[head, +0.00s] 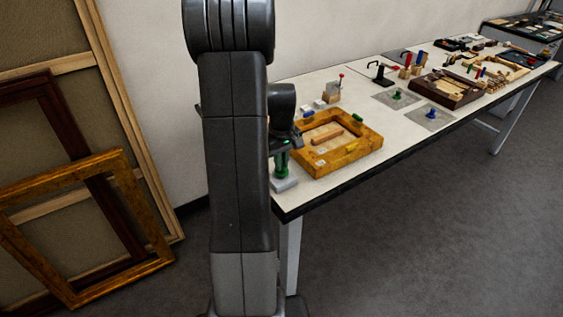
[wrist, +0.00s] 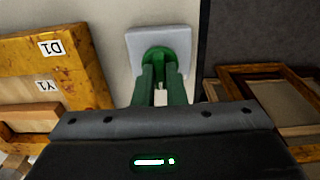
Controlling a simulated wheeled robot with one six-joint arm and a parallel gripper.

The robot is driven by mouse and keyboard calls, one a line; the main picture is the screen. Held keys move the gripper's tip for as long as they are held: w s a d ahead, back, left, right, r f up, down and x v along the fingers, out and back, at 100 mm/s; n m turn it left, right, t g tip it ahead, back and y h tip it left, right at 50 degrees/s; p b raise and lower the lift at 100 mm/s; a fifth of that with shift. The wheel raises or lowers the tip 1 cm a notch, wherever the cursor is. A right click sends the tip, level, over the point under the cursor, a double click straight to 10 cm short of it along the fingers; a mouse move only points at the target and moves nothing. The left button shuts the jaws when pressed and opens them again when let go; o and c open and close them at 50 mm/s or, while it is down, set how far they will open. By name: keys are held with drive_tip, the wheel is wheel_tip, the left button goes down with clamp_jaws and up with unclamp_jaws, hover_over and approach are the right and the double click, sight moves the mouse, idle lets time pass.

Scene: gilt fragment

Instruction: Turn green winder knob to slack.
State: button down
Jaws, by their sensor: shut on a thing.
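The green winder knob (head: 281,162) stands upright on a pale square base (head: 285,184) at the near left corner of the bench. My gripper (head: 285,143) is at the top of the winder, shut on the knob. The dark gripper body covers the lower part of the wrist view, and my arm hides part of the winder's left side in the head view. The knob's turn angle cannot be read.
A gilt frame (head: 352,161) lies right of the winder; in the wrist view it bears labels D1 and Y1 (wrist: 50,66). Other knobs (head: 397,94), a brown tray (head: 449,91) and tools stand farther along the bench (head: 372,178). Empty frames (head: 135,210) lean on the wall at left.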

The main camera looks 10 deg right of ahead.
drive_tip(key=c, duration=1.5)
unclamp_jaws()
wheel_tip(320, 180, up, 14)
drive_tip(key=shift+f+b, duration=0.1)
drive_tip(key=shift+b, duration=0.25)
wheel_tip(320, 180, down, 14)
drive_tip(key=shift+r+p, duration=0.1)
drive_tip(key=shift+p, duration=0.25)
